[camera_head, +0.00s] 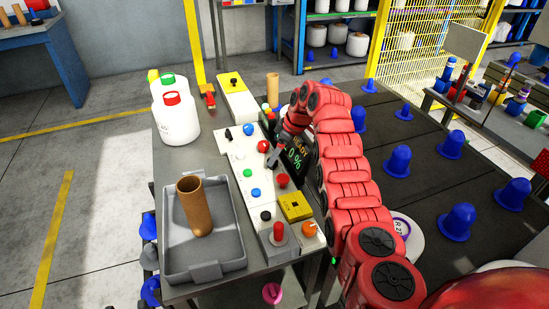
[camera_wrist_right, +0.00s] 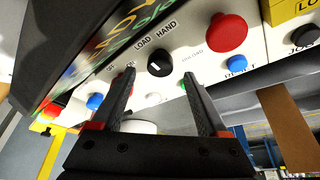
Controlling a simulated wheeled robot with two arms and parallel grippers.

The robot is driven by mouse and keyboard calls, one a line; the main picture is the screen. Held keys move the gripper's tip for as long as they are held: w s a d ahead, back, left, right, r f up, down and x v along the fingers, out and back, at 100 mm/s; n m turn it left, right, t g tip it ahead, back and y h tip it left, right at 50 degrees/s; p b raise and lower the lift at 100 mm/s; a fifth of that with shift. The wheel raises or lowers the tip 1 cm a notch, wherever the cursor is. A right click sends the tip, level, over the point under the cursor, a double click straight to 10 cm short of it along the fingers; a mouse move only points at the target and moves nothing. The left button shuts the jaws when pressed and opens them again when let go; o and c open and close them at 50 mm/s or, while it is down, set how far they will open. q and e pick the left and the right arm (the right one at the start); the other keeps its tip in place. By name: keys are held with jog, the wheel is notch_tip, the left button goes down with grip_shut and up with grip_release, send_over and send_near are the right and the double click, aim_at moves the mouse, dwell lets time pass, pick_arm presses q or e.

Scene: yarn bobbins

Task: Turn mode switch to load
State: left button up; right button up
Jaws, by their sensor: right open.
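The mode switch (camera_wrist_right: 160,63) is a round black knob with a short white mark, on a white panel in the right wrist view. The words LOAD and HAND are printed beside it; a further label nearby is partly covered by a finger. I cannot tell which label the mark points at. My right gripper (camera_wrist_right: 163,96) is open, its two dark fingers apart on either side of the knob, with nothing held. In the head view the right gripper (camera_head: 273,157) is over the white control panel (camera_head: 239,166) and hides the knob. My left gripper is not in view.
A large red button (camera_wrist_right: 228,34) and a blue button (camera_wrist_right: 236,63) sit beside the knob. A dark READY display (camera_head: 294,160) stands close by my arm. A grey tray (camera_head: 205,272) with a brown tube (camera_head: 195,207) and white bottles (camera_head: 176,120) share the table.

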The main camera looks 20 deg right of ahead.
jog(key=v, duration=1.4)
jog(key=shift+r, duration=0.2)
